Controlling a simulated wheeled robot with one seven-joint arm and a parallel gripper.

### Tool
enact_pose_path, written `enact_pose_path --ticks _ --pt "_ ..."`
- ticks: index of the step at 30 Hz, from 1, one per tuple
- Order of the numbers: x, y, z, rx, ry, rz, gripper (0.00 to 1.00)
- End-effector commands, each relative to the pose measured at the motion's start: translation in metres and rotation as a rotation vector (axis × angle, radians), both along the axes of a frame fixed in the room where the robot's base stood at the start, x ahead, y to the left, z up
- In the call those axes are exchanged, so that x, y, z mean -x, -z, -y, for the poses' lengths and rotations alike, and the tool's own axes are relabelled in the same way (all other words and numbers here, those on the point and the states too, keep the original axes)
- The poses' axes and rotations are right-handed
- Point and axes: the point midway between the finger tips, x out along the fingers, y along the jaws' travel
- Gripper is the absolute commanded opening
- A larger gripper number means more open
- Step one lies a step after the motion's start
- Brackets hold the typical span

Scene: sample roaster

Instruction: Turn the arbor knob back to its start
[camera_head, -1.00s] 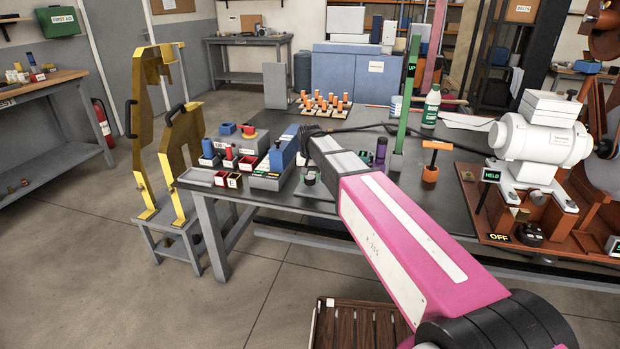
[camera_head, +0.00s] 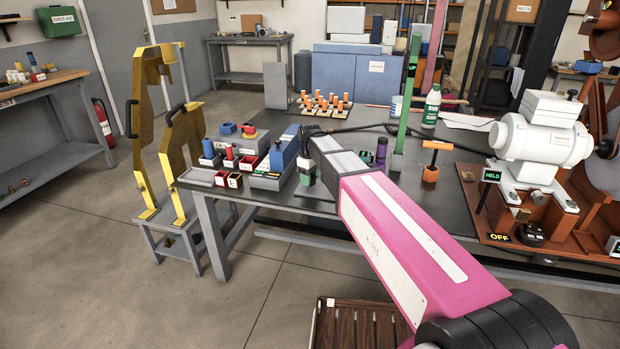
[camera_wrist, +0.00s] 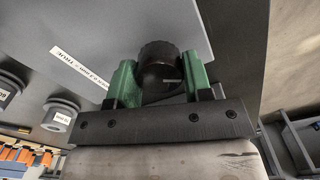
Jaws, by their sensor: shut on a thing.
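The arbor knob (camera_wrist: 158,66) is a dark round knob, seen in the wrist view on a grey plate (camera_wrist: 110,30). My gripper (camera_wrist: 160,80) has its green fingers on either side of it and is shut on the knob. In the head view my gripper (camera_head: 307,174) is at the bench's front left, beside a blue unit (camera_head: 284,150). There the knob is hidden behind my gripper and arm.
A purple-topped cylinder (camera_head: 381,150), a green upright post (camera_head: 411,95) and an orange T-handle (camera_head: 433,158) stand to the right. A white motor (camera_head: 540,140) is farther right. Orange pegs (camera_head: 325,103) stand behind.

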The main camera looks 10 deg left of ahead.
Motion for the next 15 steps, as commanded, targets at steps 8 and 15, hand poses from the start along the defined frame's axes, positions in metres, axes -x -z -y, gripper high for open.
enact_pose_path --ticks 8,15 --pt "-0.0001 -0.0006 -0.0007 -0.001 -0.247 0.002 0.22" --pt "0.0 -0.0007 -0.0008 -0.001 -0.411 0.002 0.22"
